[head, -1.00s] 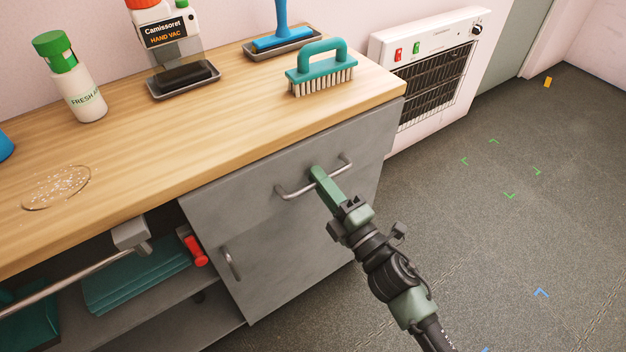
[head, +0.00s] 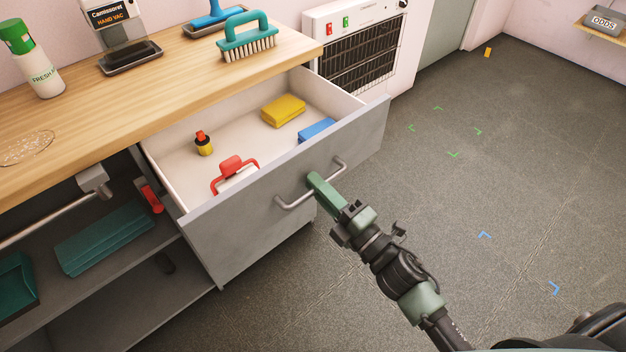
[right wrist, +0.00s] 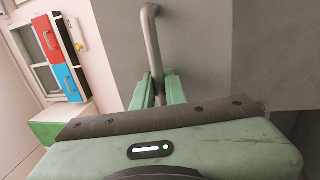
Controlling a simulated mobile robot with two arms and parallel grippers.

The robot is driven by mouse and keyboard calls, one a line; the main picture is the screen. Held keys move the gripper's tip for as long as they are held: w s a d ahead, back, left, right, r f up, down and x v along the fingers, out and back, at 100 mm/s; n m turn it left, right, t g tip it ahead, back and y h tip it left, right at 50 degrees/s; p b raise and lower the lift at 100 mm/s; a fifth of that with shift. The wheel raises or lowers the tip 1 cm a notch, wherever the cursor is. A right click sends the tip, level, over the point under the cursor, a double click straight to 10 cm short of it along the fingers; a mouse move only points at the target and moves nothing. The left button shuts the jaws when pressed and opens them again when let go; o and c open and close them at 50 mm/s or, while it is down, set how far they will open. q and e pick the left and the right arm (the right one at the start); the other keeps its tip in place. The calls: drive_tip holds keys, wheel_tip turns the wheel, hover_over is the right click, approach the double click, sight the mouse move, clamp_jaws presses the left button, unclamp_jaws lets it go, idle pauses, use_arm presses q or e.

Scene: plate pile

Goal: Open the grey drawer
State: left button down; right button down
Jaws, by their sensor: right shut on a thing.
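The grey drawer (head: 262,212) under the wooden counter is pulled well out, with its pale inside showing. Its metal bar handle (head: 295,201) is on the front panel. My right gripper (head: 315,182) is shut on the handle, near the bar's middle. In the right wrist view the green fingers (right wrist: 158,92) are on either side of the handle bar (right wrist: 150,40). Inside the drawer lie a yellow sponge (head: 284,110), a blue block (head: 316,130), a small yellow bottle with a red cap (head: 203,145) and a red-handled item (head: 232,168). My left gripper does not show.
On the counter (head: 130,110) stand a teal brush (head: 248,40), a hand vac (head: 125,35) and a white bottle with a green cap (head: 35,65). A heater (head: 365,45) is on the wall. The floor to the right is open.

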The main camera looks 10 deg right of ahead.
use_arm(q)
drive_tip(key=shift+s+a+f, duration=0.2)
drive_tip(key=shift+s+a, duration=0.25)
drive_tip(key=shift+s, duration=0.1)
use_arm(e)
drive_tip(key=shift+s+d, duration=0.35)
drive_tip(key=shift+s, duration=0.2)
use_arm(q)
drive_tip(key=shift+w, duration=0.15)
